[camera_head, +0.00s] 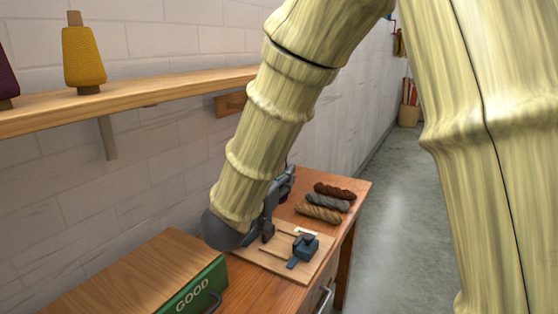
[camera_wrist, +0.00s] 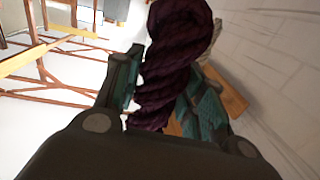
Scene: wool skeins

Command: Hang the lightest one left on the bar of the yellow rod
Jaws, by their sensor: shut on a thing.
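My gripper (camera_wrist: 162,95) is shut on a dark maroon twisted skein (camera_wrist: 178,40), which stands up between the two teal fingers in the wrist view. In the head view my gripper (camera_head: 284,186) is over the wooden bench, partly behind my arm, and I cannot make out the held skein there. Three more skeins lie side by side on the bench to its right: a dark brown one (camera_head: 335,192), a grey one (camera_head: 328,203) and a tan one (camera_head: 318,214). I cannot pick out the yellow rod or its bar in either view.
A pale board (camera_head: 272,261) with a blue device (camera_head: 304,247) lies on the bench (camera_head: 238,292). A green-fronted box marked GOOD (camera_head: 192,291) stands at the front left. A wall shelf (camera_head: 150,96) holds a yellow yarn cone (camera_head: 83,58). The floor at right is clear.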

